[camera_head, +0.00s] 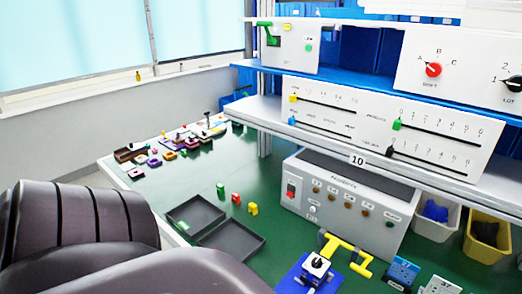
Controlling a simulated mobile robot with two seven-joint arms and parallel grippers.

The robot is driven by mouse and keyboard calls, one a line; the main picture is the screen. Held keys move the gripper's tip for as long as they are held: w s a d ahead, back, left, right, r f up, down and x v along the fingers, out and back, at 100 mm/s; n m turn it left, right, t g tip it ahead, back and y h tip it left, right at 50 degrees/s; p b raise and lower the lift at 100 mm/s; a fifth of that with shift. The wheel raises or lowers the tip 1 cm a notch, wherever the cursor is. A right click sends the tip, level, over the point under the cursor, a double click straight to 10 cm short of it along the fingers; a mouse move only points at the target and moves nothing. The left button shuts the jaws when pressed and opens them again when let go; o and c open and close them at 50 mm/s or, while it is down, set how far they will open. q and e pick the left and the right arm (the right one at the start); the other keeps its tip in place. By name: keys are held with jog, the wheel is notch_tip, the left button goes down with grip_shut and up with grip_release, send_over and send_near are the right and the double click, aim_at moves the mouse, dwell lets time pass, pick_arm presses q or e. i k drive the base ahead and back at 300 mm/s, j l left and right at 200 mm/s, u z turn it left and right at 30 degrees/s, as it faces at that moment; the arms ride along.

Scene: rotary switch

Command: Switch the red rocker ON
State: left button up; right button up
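The red rocker (291,190) is a small red switch in a dark frame at the left end of the front face of a grey box (345,205). The box stands on the green worktop under the lower shelf. The rocker is too small to tell which side is pressed in. Neither of my grippers shows in the head view. Nothing covers the rocker.
Several brown knobs and a green button (390,224) share the box's face. Two dark trays (233,241) lie on the worktop, with a yellow handle (345,254) in front of the box. A slider panel (385,127) stands above. Dark rounded forms fill the lower left.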

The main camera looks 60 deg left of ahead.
aim_at(290, 189)
jog(key=u, duration=1.6)
